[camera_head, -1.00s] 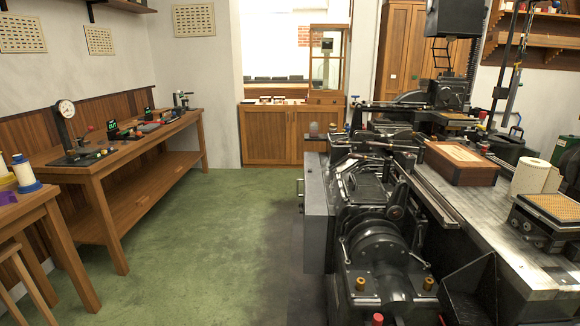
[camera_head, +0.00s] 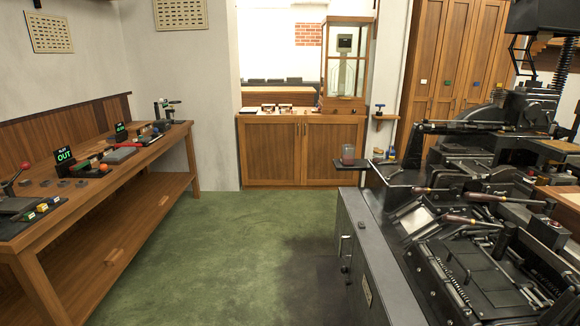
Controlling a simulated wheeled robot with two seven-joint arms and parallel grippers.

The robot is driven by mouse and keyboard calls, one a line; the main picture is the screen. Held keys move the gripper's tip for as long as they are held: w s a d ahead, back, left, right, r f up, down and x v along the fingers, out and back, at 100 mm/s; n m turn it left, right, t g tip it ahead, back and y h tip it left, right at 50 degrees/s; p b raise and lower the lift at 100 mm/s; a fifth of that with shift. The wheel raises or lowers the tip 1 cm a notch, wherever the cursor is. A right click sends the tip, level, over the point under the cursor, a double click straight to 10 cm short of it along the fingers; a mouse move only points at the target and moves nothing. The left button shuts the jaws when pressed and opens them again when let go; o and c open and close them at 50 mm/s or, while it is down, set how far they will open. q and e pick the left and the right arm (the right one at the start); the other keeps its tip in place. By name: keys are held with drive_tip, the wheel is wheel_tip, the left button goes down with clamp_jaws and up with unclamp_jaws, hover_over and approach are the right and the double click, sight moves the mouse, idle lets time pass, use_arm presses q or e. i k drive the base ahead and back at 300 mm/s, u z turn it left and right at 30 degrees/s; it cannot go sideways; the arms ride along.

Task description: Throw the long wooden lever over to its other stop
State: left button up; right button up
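The dark type caster (camera_head: 480,270) fills the right side of the view. Several slim levers with reddish-brown wooden grips stick out over its top: one grip (camera_head: 482,197) has a pale rod running to the right, and another grip (camera_head: 460,219) lies a little lower and nearer. A third, smaller grip (camera_head: 420,190) ends a bent metal rod on the left. All lie close to level. I cannot tell for sure which is the long wooden lever, or at which stop it rests. Neither of my grippers is in view.
Green floor (camera_head: 220,245) is open between the caster and the wooden workbench (camera_head: 110,215) on the left. A wooden cabinet (camera_head: 270,150) with a glass case (camera_head: 345,60) stands at the back. A small shelf (camera_head: 352,165) juts from the caster's left side.

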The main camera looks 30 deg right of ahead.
sight(549, 204)
drive_tip(key=z, duration=0.55)
drive_tip(key=i, duration=1.4)
drive_tip(key=z, duration=1)
